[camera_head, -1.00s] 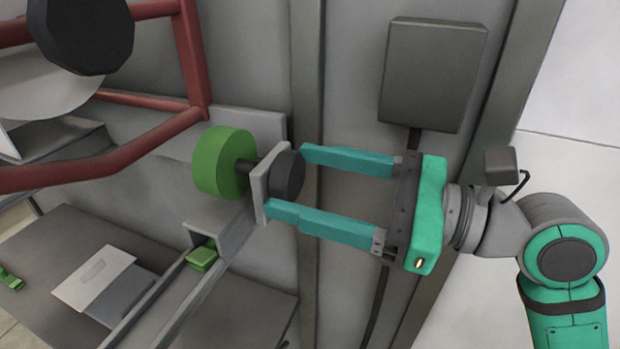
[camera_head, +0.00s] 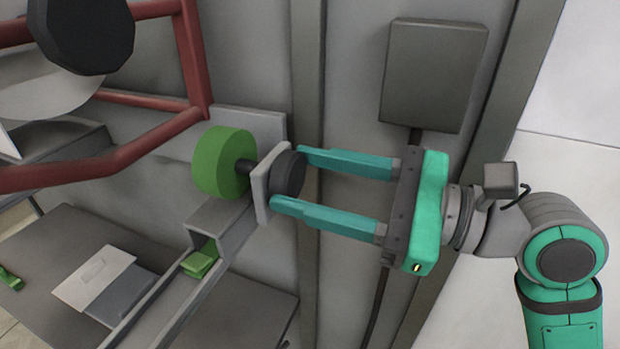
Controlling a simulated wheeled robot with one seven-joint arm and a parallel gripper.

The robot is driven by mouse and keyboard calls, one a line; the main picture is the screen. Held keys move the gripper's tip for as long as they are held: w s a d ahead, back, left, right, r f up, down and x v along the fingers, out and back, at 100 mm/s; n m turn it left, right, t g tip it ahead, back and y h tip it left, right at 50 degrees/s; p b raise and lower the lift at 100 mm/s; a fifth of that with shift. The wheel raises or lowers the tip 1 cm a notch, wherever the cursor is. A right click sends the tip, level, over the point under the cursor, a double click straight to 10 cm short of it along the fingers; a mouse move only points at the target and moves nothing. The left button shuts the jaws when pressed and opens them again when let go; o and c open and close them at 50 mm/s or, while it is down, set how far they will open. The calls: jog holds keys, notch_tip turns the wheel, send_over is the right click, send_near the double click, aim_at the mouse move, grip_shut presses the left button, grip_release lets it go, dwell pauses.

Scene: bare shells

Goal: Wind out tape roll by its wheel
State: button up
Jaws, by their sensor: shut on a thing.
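The green tape roll (camera_head: 222,162) sits on a dark shaft at the centre left, in front of a grey back plate. At the shaft's right end, past a small grey upright plate (camera_head: 262,188), is the dark round wheel (camera_head: 289,174). My gripper (camera_head: 288,177) reaches in from the right, its two teal fingers shut on the wheel, one at its upper edge and one at its lower edge. A short green piece of tape (camera_head: 200,260) shows in the grey channel (camera_head: 168,297) below the roll.
A red tubular frame (camera_head: 150,145) stands at the upper left, with a dark round part (camera_head: 85,35) before it. A grey box (camera_head: 433,75) is on the wall above my gripper. A white and grey block (camera_head: 100,282) lies on the dark table (camera_head: 60,235) at the lower left.

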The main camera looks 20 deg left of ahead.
jog(key=n, duration=1)
jog(key=shift+n, duration=0.4)
jog(key=n, duration=1.1)
dwell(0.3)
jog(key=o, duration=1)
jog(key=shift+o, duration=0.2)
jog(key=shift+d, duration=0.15)
